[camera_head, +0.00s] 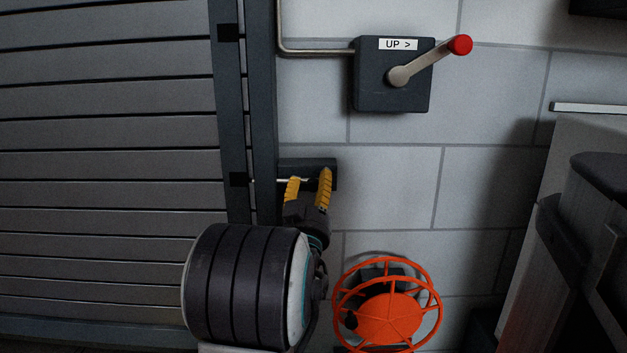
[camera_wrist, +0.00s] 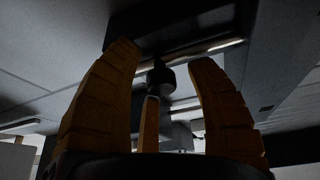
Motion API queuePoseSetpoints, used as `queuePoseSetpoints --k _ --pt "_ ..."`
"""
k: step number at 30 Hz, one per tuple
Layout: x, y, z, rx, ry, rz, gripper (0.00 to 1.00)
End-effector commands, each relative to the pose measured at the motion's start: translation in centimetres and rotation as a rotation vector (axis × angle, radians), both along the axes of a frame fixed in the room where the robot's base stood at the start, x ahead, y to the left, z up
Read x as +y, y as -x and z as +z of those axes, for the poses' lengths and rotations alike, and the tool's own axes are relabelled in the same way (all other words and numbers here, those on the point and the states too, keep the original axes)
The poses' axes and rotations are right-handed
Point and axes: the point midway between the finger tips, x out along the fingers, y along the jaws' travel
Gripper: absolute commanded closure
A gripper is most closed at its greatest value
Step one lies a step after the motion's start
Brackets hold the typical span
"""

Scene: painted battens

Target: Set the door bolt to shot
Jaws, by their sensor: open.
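The door bolt (camera_head: 322,165) is a dark housing on the wall just right of the shutter door, with a thin pale metal rod pointing left across the dark door post. My gripper (camera_head: 309,178) is in front of the housing, its yellow fingers open and pointing up at it. In the wrist view the bolt's dark housing (camera_wrist: 185,22) is above my gripper (camera_wrist: 164,56). A dark round knob (camera_wrist: 160,78) stands between the spread fingers, with no clear grip on it. The shiny rod shows behind it. I cannot tell whether the rod's tip enters the post's slot.
The grey slatted door (camera_head: 110,130) fills the left. A dark box with a red-ended crank (camera_head: 427,63) and an "UP >" label is above on the wall. Grey furniture (camera_head: 585,170) stands far right.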

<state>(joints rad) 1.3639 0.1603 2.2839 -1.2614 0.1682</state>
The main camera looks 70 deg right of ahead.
Motion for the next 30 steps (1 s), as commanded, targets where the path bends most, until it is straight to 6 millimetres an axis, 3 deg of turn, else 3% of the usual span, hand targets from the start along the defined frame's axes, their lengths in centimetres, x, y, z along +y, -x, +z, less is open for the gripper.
queuePoseSetpoints --k 14,30 --pt "0.19 0.13 0.19 0.000 0.000 -0.002 0.46" --pt "0.18 0.12 0.18 0.001 -0.001 -0.002 0.94"
